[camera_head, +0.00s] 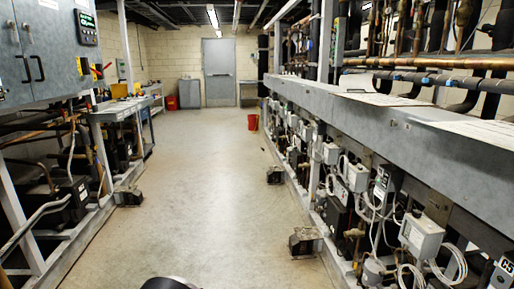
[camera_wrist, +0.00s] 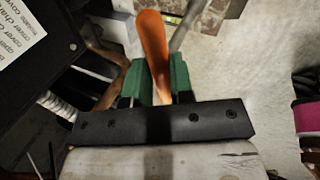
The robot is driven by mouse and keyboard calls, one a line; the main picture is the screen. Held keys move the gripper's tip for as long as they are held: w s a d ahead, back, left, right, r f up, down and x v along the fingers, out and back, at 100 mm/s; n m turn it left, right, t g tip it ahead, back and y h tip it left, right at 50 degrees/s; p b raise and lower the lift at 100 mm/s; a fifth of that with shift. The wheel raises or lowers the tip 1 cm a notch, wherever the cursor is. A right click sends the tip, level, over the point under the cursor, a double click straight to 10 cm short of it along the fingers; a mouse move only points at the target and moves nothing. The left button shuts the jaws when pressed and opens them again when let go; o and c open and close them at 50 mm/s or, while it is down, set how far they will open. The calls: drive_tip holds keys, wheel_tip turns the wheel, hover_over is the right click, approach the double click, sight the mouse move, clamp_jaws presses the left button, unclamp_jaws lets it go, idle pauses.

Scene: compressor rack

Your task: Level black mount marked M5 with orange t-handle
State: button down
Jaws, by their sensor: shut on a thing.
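In the wrist view, my gripper (camera_wrist: 160,84) has green fingers shut on an orange handle (camera_wrist: 152,42), which looks like the t-handle. The handle points up and slightly left in the picture. Its lower part is hidden between the fingers. In the head view, black mounts stand on the floor: one at the near right (camera_head: 305,241), one farther along the right rack (camera_head: 275,174), and one at the left rack (camera_head: 128,196). No M5 marking is readable, so I cannot tell which mount is M5.
The right compressor rack (camera_head: 420,140) and left rack frame (camera_head: 20,225) border a clear concrete aisle (camera_head: 205,190). A red bucket (camera_head: 253,122) stands at the right rack's far end. In the wrist view, a dark panel with a printed label (camera_wrist: 20,30) and copper pipe (camera_wrist: 105,52) are close on the left.

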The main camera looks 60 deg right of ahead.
drive_tip(key=shift+w+n+g+y, duration=0.1)
drive_tip(key=shift+n+g+y, duration=0.3)
drive_tip(key=shift+n, duration=0.9)
drive_tip(key=shift+w+n+g, duration=0.15)
drive_tip(key=shift+n+g, duration=0.15)
drive_tip(key=shift+n, duration=0.9)
drive_tip(key=shift+n+g+y, duration=0.3)
drive_tip(key=shift+n+g, duration=0.2)
drive_tip(key=shift+n, duration=0.7)
drive_tip(key=shift+r, duration=0.15)
